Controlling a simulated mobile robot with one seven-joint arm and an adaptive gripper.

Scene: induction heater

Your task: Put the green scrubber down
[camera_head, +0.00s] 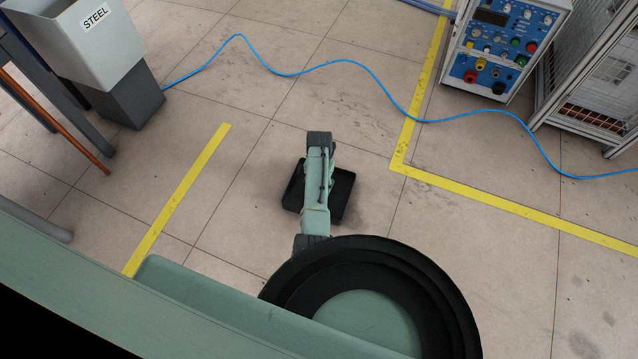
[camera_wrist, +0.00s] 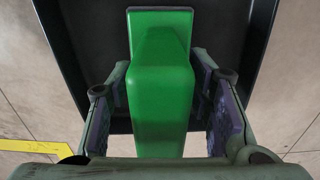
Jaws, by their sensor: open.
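The green scrubber (camera_wrist: 160,105) stands between the two fingers of my gripper (camera_wrist: 160,72) in the wrist view. Its wide base lies at the top of that view and its body rises toward the camera. The fingers are open, one on each side, with narrow gaps beside the scrubber. The black tray (camera_wrist: 84,40) is behind and under it; whether the scrubber's base touches the tray floor is hard to tell. In the head view the tray (camera_head: 343,196) lies on the floor under my arm, which hides the scrubber and the gripper's fingers there.
A blue cable (camera_head: 350,63) winds across the tiled floor beyond the tray. Yellow tape lines (camera_head: 180,198) mark the floor on both sides. A grey bin labelled STEEL (camera_head: 90,45) stands at left. A blue control panel (camera_head: 500,45) and a mesh cage (camera_head: 595,85) stand at right.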

